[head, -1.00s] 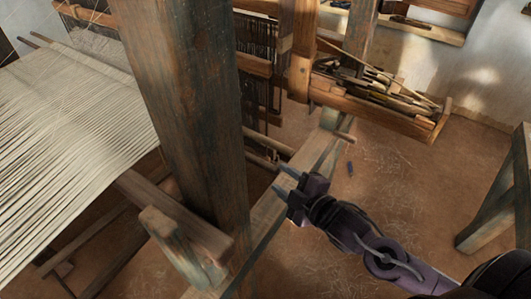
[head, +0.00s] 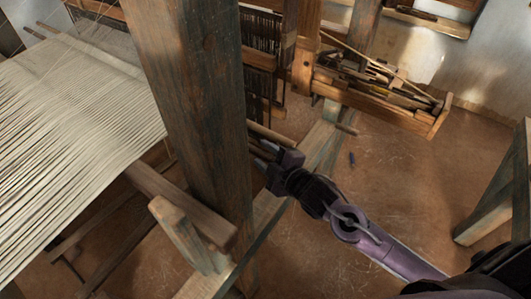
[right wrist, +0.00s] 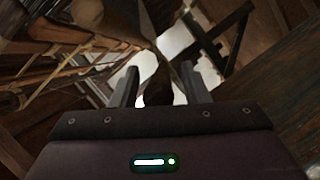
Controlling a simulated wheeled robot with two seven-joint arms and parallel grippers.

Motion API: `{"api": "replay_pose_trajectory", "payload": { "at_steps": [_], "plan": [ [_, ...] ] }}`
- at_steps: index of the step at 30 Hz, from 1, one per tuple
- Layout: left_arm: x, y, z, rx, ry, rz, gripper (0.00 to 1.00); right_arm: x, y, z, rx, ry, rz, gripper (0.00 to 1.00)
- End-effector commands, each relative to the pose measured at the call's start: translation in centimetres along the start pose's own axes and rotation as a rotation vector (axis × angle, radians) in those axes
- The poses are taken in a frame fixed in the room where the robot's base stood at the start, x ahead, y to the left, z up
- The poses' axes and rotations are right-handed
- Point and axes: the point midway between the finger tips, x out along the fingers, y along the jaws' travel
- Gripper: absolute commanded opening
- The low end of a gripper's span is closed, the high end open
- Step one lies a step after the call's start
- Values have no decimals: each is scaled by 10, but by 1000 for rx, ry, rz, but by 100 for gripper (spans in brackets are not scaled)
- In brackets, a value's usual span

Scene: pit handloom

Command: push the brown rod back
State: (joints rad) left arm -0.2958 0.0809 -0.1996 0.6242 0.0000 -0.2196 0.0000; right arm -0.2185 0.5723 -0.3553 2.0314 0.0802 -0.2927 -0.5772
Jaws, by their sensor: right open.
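Brown rods stick out to the right from behind the loom's thick post. The upper brown rod (head: 272,133) lies just above my right gripper. A lower rod is largely hidden by the post and the gripper. My right gripper (head: 262,153) is open beside the post, its fingertips pointing left at the rod ends. I cannot tell whether it touches one. In the right wrist view, the two fingers (right wrist: 160,86) stand apart, with a dark brown shape between or beyond them that is too dim to name. My left gripper is not in view.
The thick wooden post (head: 198,110) stands close left of the gripper. White warp threads (head: 70,140) spread at the left. A wooden tray (head: 400,118) of sticks is at the upper right. A trestle leg (head: 490,200) stands at the right. Open floor (head: 400,185) lies between.

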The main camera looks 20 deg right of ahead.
Motion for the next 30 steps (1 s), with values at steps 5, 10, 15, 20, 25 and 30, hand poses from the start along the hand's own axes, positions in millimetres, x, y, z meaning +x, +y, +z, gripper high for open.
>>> {"api": "replay_pose_trajectory", "payload": {
  "at_steps": [5, 10, 15, 20, 25, 30],
  "plan": [
    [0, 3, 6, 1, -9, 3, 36, 1, 0, 0, 0, 1, -1, 41],
    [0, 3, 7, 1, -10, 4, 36, 1, 0, 0, 0, 0, 0, 28],
    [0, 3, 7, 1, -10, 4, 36, 1, 0, 0, 0, 0, -1, 6],
    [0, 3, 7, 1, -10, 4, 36, 1, -1, 0, 0, 0, -1, 0],
    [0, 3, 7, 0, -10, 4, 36, -2, -6, -6, 3, 2, -3, 0],
    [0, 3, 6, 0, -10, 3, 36, -10, -20, -25, 4, 2, -3, 0]
  ]
}}
